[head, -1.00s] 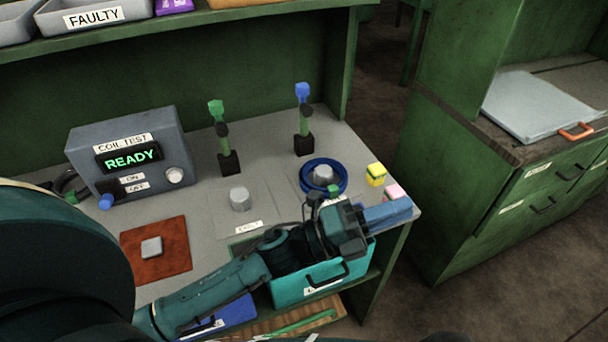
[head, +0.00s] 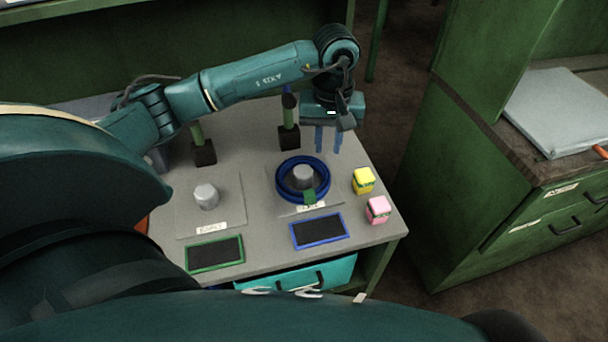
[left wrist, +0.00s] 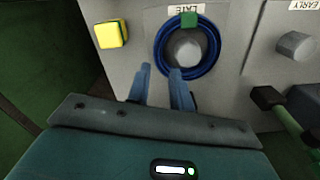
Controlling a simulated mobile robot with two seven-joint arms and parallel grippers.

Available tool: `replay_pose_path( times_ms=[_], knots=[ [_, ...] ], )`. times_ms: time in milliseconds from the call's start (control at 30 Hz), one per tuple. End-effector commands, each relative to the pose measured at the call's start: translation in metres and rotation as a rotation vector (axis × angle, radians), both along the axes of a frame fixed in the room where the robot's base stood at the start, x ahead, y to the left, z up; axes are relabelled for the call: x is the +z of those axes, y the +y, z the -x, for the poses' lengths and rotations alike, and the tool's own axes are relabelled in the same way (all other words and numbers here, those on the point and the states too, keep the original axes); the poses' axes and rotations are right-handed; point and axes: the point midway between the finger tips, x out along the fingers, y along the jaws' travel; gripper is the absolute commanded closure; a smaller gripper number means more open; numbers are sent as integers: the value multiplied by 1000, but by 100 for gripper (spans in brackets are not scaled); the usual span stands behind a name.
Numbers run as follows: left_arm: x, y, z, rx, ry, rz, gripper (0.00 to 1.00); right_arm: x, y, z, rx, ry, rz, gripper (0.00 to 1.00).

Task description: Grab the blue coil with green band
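The blue coil (head: 281,192) lies around a short grey peg (head: 303,174) at the right of the desk. Its green band (head: 309,197) faces the front edge in the head view. In the left wrist view the coil (left wrist: 161,62) shows with its band (left wrist: 189,20) at the far side, beside a label reading LATE. My left gripper (head: 328,151) points down behind the coil, on the side away from the band. Its two blue fingers (left wrist: 160,69) are apart with nothing between them. One fingertip overlaps the coil's edge in the wrist view; I cannot tell whether they touch. My right gripper is not in view.
A yellow block (head: 363,181) and a pink block (head: 378,210) stand right of the coil. An empty grey peg (head: 206,196) is on the left. Dark posts (head: 289,136) stand behind. Green-framed (head: 215,253) and blue-framed (head: 319,231) panels lie in front.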

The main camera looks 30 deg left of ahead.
Motion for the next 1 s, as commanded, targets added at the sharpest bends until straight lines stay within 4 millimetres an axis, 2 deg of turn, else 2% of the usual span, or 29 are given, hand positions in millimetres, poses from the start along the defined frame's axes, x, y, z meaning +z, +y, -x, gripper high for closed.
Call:
replay_pose_path(
  times_ms=[133,433,700,1000],
  knots=[
    [-27,-1,1,1,4,3,78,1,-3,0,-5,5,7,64],
    [-52,-2,1,1,4,5,78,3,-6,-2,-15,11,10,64],
    [-89,-4,2,1,1,5,78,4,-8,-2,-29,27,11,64],
    [-94,-4,1,1,-1,5,79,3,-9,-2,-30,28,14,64]
  ],
)
